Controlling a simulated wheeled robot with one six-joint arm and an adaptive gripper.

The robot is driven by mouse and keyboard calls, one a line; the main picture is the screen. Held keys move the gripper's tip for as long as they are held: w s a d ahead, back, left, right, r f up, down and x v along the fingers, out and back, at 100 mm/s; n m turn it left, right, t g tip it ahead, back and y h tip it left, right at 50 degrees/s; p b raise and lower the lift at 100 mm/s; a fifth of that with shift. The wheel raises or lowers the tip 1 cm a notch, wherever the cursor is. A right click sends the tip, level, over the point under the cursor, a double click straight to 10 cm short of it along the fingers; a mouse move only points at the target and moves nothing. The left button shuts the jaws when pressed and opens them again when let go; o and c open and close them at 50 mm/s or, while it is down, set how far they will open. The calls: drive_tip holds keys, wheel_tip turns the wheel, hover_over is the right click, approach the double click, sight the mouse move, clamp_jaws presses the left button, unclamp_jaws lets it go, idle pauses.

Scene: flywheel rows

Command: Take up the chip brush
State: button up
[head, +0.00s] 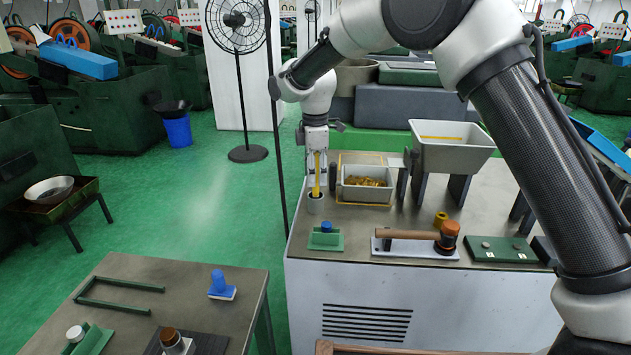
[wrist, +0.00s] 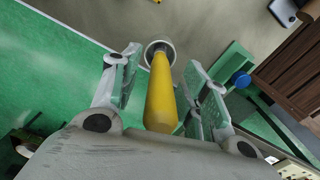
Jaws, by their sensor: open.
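My gripper (head: 317,146) points down above the cup, over the top of the handle. In the wrist view the yellow handle (wrist: 161,92) lies between the two open fingers of my gripper (wrist: 162,68), with a gap visible on each side. The cup's rim (wrist: 160,45) shows beyond the fingertips.
A grey bin of brass-coloured pieces (head: 366,194) stands just right of the cup, with a larger grey hopper (head: 450,150) behind. Green floor is open at left.

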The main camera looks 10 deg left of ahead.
sight(315, 153)
drive_tip(key=shift+f, duration=0.65)
clamp_jaws()
drive_tip(key=shift+r, duration=0.1)
wheel_tip(315, 153, up, 10)
drive_tip(key=shift+f, duration=0.1)
drive_tip(key=c, duration=0.8)
unclamp_jaws()
clamp_jaws()
